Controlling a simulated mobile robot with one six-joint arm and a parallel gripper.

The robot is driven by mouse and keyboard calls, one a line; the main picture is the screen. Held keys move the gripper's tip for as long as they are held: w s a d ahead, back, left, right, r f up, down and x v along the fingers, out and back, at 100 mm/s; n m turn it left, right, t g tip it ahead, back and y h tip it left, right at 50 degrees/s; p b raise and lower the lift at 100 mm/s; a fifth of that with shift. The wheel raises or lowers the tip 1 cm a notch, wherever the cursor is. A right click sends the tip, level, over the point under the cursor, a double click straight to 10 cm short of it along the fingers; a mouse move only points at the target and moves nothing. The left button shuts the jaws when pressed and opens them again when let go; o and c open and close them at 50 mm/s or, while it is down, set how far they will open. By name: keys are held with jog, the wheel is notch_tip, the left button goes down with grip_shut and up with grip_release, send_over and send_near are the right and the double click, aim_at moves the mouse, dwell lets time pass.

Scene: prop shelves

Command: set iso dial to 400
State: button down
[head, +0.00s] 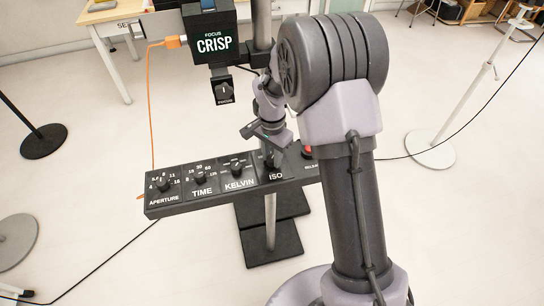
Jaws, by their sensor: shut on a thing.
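A black control panel (215,203) is mounted on a grey pole and carries a row of dials marked APERTURE, TIME, KELVIN and ISO. The ISO dial is mostly hidden behind my gripper and its scale cannot be read. My gripper (270,160) points down over the ISO section and is shut on the ISO dial. The APERTURE dial (163,184), TIME dial (200,177) and KELVIN dial (236,167) stand uncovered to the left. A red RELEASE button (307,152) is partly visible at the right end, beside my arm.
A black box reading FOCUS CRISP (214,45) hangs above the panel, with a knob (224,91) below it. An orange cable (150,100) runs down at left. Stands with round bases (44,142) (430,150) are on the pale floor at both sides. A table (125,15) is behind.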

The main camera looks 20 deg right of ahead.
aim_at(272, 158)
dwell(0.4)
jog(key=c, duration=1.1)
grip_release()
jog(key=shift+r, duration=0.1)
notch_tip(272, 158, up, 17)
jog(key=p, duration=0.5)
jog(key=shift+r+p, duration=0.1)
jog(key=shift+p, duration=0.3)
